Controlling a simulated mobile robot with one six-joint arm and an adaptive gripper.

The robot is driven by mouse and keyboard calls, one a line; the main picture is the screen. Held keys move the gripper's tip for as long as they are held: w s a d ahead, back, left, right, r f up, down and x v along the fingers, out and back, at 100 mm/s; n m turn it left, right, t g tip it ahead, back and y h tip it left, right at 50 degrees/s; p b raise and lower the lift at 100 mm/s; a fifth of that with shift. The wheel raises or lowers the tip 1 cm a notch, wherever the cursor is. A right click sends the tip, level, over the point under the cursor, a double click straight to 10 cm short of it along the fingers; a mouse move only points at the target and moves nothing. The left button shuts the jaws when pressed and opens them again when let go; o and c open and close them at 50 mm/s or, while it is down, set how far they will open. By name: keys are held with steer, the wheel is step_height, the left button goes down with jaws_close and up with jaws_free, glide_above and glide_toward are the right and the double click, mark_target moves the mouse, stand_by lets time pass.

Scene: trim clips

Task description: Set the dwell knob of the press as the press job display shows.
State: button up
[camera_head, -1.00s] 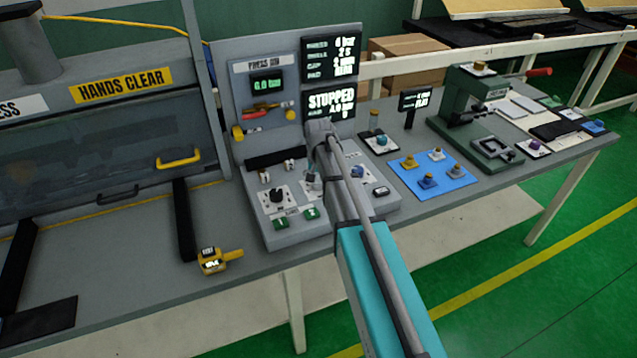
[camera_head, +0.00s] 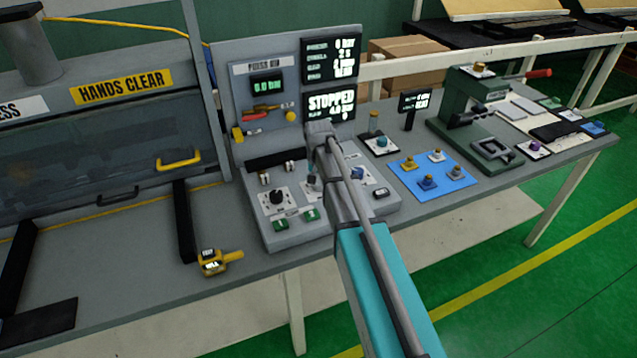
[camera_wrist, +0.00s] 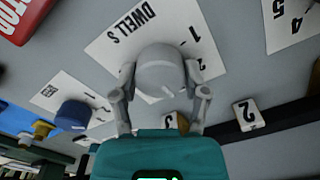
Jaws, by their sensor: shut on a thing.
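The dwell knob (camera_wrist: 160,72) is a round grey knob on a white plate (camera_wrist: 112,48) lettered DWELL S, with the marks 1 and 2 beside it. My gripper (camera_wrist: 160,80) is shut on this knob, one finger on each side. A light pointer line shows on the knob's face, but I cannot tell which mark it is set to. The press job display (camera_head: 331,57) is a black panel at the back of the press; its blurred second line appears to read 2 s. In the head view my arm partly hides the knob area.
A lower display (camera_head: 328,101) reads STOPPED. A black knob (camera_head: 277,196) and green buttons (camera_head: 310,214) sit on the same console. A red stop plate (camera_wrist: 22,18) and a blue knob (camera_wrist: 74,114) are near my gripper. A blue mat (camera_head: 458,181) with several fittings lies to the right.

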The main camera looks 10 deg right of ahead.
steer(key=shift+n, duration=0.3)
steer(key=n, duration=0.8)
steer(key=shift+n, duration=0.3)
steer(key=o, duration=1.1)
steer(key=shift+o, duration=0.2)
steer(key=shift+m, duration=0.4)
